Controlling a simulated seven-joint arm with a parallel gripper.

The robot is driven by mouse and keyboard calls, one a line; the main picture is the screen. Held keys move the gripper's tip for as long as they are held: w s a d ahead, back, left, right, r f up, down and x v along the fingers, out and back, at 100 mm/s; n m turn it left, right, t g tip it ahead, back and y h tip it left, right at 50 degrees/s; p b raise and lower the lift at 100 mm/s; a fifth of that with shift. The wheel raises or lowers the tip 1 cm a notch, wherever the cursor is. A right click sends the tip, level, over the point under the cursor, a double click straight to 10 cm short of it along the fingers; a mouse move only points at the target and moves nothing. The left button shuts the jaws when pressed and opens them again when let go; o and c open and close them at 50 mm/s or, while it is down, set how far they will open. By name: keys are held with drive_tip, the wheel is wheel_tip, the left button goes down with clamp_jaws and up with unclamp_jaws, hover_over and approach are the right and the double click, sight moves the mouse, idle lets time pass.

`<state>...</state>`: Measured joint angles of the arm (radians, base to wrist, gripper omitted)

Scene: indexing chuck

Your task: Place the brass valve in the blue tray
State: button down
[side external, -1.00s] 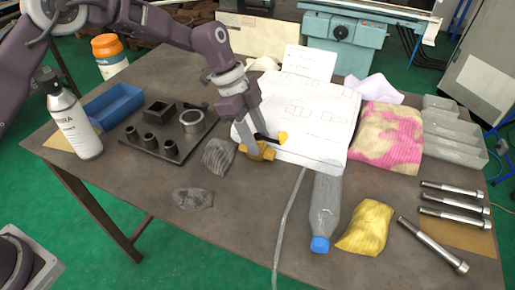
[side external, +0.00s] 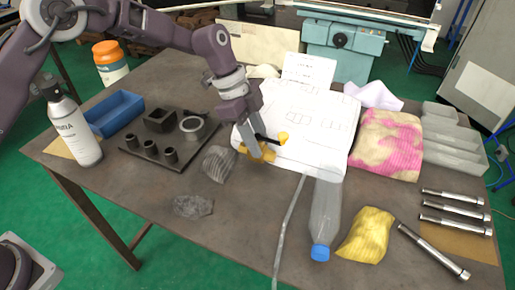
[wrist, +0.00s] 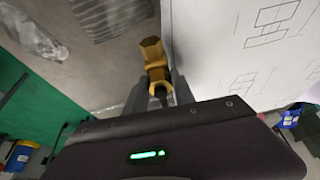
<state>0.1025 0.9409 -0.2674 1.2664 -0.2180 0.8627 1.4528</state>
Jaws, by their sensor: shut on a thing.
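The brass valve (side external: 262,152) has a yellow-gold body with a dark handle and a yellow knob. It sits at the lower left corner of the white drawing sheets. My gripper (side external: 255,146) is shut on it, pointing down. In the wrist view the valve (wrist: 153,58) shows between the two fingers of my gripper (wrist: 158,92). I cannot tell whether the valve touches the table. The blue tray (side external: 114,113) stands at the left of the table, behind the white spray bottle, and looks empty.
A dark fixture plate (side external: 165,150) with upright sockets lies between the tray and my gripper. Grey crumpled rags (side external: 218,163) lie just left of the valve. The spray bottle (side external: 75,130) stands before the tray. A clear bottle (side external: 325,210) lies to the right.

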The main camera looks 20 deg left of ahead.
wheel_tip(320, 180, up, 8)
drive_tip(key=shift+w+a, duration=0.15)
drive_tip(key=shift+a, duration=0.2)
drive_tip(key=w+a+n+t, duration=0.1)
drive_tip(key=w+a+n, duration=0.1)
drive_tip(key=a, duration=0.4)
drive_tip(key=w+a+n+t, duration=0.1)
drive_tip(key=w+a+n, duration=0.15)
drive_tip(key=a, duration=0.45)
drive_tip(key=n+t+y, duration=0.3)
drive_tip(key=n+y, duration=0.1)
drive_tip(key=n, duration=0.9)
hover_over(106, 105)
drive_tip(key=s+d, duration=0.3)
drive_tip(key=d, duration=0.2)
wheel_tip(106, 105, down, 9)
drive_tip(key=shift+a+f, duration=0.1)
drive_tip(key=shift+f, duration=0.05)
